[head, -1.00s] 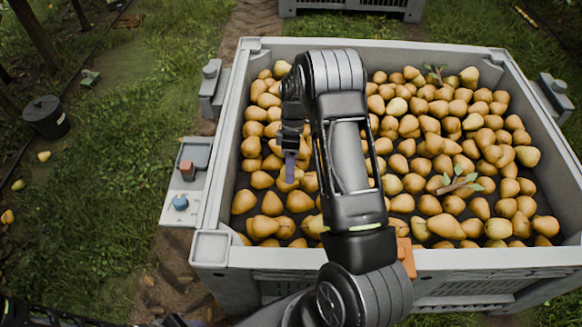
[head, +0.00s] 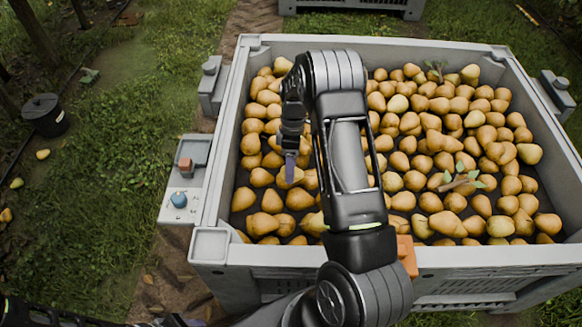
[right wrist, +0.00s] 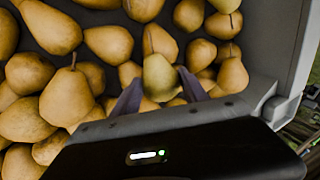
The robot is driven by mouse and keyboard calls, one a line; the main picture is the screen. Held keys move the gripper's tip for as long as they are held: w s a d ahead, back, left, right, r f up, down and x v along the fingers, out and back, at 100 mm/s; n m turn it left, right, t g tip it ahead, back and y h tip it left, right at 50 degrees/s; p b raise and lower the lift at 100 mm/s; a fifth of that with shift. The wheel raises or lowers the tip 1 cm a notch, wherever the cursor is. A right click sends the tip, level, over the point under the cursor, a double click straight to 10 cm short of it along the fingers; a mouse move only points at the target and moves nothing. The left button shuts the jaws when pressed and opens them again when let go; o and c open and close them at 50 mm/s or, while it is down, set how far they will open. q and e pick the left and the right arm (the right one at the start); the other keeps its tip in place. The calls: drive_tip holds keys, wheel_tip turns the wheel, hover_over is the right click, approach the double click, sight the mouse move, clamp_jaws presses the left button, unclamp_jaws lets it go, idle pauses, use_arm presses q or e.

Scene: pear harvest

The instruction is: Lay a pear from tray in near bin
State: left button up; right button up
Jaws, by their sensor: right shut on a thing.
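The near bin (head: 228,150) is a large grey crate whose floor is mostly covered with yellow-brown pears. My right gripper (head: 291,168) reaches down inside its left part, close above the pears. In the right wrist view its two purple fingers are shut on a greenish-yellow pear (right wrist: 158,77), one on each side. Other pears lie right around it; I cannot tell whether it touches them. A small grey tray (head: 198,147) is fixed outside the bin's left wall, with a reddish-brown block on it and no pear that I can see. Only dark parts of my left arm show at the bottom left; its jaws are unclear.
The bin's left wall (right wrist: 295,45) is close to the gripper in the wrist view. A leafy twig (head: 460,180) lies on the pears at right. A blue knob (head: 179,200) sits below the tray. A black bucket (head: 46,116) stands on the grass at left.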

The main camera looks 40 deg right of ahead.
drive_tip(key=shift+f+b, duration=0.85)
drive_tip(key=shift+f, duration=0.35)
idle(0.3)
drive_tip(key=o, duration=1.5)
drive_tip(key=shift+o, duration=0.2)
drive_tip(key=shift+r, duration=0.1)
drive_tip(key=v, duration=0.7)
drive_tip(key=shift+r, duration=0.35)
